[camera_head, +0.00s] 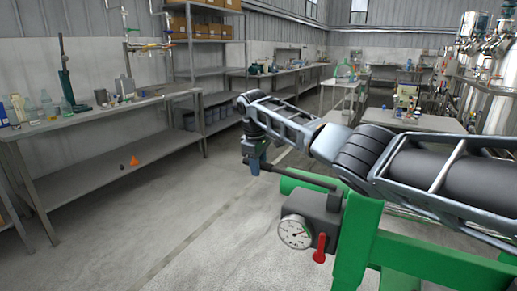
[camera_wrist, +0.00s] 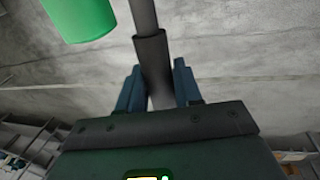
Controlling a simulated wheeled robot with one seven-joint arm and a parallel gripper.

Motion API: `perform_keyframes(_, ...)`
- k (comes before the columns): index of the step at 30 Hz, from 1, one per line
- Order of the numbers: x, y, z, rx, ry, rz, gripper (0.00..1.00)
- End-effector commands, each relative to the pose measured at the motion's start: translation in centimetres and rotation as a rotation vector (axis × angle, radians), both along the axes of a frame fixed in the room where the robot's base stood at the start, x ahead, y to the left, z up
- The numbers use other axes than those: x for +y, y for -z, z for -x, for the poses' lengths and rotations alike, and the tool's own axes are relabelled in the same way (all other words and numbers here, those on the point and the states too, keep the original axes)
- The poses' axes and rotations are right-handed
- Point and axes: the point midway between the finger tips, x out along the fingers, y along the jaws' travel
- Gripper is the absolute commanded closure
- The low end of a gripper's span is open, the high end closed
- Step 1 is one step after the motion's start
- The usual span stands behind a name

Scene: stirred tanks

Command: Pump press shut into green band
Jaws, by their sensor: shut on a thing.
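The pump is a dark grey block (camera_head: 318,206) on a green frame (camera_head: 357,240) in the head view. Its dark lever (camera_head: 306,180) runs out to the left, close to level with a slight rise. A round white gauge (camera_head: 295,232) sits on the pump's front; its needle and any green band are too small to read surely. A red handle (camera_head: 320,248) hangs beside the gauge. My gripper (camera_head: 256,168) is at the lever's outer end. In the wrist view, the blue fingers of my gripper (camera_wrist: 157,80) are shut around the lever's dark grip (camera_wrist: 151,52).
A green cylinder (camera_head: 292,183) lies behind the lever; green also shows in the wrist view's top left. A steel bench (camera_head: 100,120) with glassware stands at left. Shelves (camera_head: 205,45) stand behind, and steel tanks (camera_head: 498,95) at right. The floor left of the pump is clear.

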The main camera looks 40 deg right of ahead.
Motion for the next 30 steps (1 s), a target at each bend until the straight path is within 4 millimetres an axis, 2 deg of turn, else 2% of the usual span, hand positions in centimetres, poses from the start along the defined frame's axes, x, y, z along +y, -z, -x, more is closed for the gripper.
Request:
perform_keyframes(1,0.0,0.7,-0.1,0.017,0.001,0.008,1.00)
perform_keyframes(6,-0.1,1.6,0.0,0.055,0.000,0.023,1.00)
perform_keyframes(17,-0.1,1.8,0.1,0.063,-0.002,0.025,1.00)
perform_keyframes(18,-0.1,1.8,0.1,0.062,-0.002,0.024,0.62)
perform_keyframes(23,0.0,1.8,0.1,0.063,-0.002,0.024,0.47)
perform_keyframes(30,0.0,1.7,0.1,0.063,-0.002,0.022,0.47)
